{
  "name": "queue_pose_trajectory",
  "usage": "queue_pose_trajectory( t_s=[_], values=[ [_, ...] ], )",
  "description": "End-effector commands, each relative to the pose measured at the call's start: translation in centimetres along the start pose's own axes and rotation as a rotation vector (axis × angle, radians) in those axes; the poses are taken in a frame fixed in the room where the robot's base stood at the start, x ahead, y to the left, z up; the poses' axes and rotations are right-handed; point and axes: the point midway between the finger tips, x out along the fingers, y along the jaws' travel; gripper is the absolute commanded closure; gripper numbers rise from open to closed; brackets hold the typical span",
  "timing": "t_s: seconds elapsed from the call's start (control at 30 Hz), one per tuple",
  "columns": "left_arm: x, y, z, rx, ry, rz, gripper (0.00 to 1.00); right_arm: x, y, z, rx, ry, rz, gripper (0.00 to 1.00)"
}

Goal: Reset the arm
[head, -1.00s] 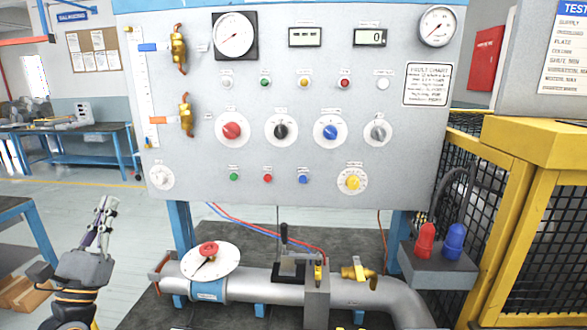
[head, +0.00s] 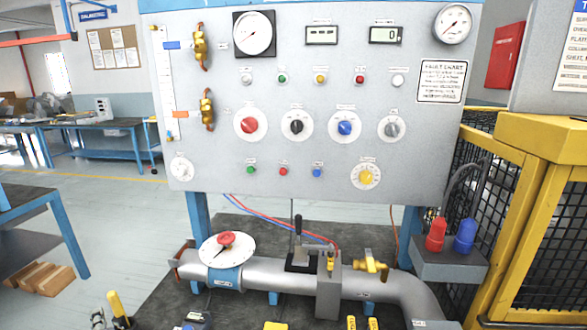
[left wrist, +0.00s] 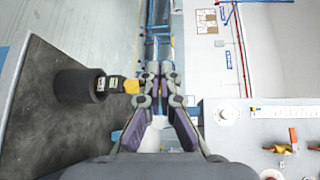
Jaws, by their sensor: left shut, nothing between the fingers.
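My left gripper (left wrist: 153,76) shows in the left wrist view with its two fingers together and nothing between them. It is beside a black cylindrical tool with a yellow end (left wrist: 80,86) on the dark bench mat (left wrist: 50,125); I cannot tell how close they are. In the head view only a small grey piece, seemingly of my left gripper (head: 97,319), shows at the bottom left edge. The grey control panel (head: 310,150) stands upright ahead, with gauges, knobs and coloured buttons. My right gripper does not show.
A yellow mesh guard (head: 530,140) is at the right. Several yellow-marked tools, including a yellow handle (head: 116,304), line the bottom edge.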

Motion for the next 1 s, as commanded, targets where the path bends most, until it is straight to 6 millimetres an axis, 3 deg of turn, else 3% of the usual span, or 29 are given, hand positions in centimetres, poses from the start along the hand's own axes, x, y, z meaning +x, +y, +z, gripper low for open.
queue_pose_trajectory(
  t_s=[0.03, 0.1, 0.2, 0.4, 0.6, 0.87, 1.0],
  values=[
    [-1.6, 3.4, 0.2, -0.1, -0.023, 0.143, 1.0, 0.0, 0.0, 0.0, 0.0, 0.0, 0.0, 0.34],
    [-4.3, 7.8, 0.1, -0.237, -0.058, 0.345, 1.0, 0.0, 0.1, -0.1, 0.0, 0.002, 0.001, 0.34],
    [-8.4, 12.5, -0.6, -0.39, -0.104, 0.586, 1.0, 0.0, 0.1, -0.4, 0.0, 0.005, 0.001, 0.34],
    [-16.3, 17.4, -2.9, -0.609, -0.177, 0.952, 1.0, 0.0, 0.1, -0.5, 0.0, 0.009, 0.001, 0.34],
    [-23.1, 19.3, -5.4, -0.766, -0.231, 1.243, 1.0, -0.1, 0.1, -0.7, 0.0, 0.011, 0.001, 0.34],
    [-20.1, 28.5, -5.9, -0.735, -0.27, 1.243, 1.0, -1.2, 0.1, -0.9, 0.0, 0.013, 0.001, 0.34],
    [-19.4, 34.7, -5.3, -0.723, -0.297, 1.253, 1.0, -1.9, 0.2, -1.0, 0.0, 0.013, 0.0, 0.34]
  ],
)
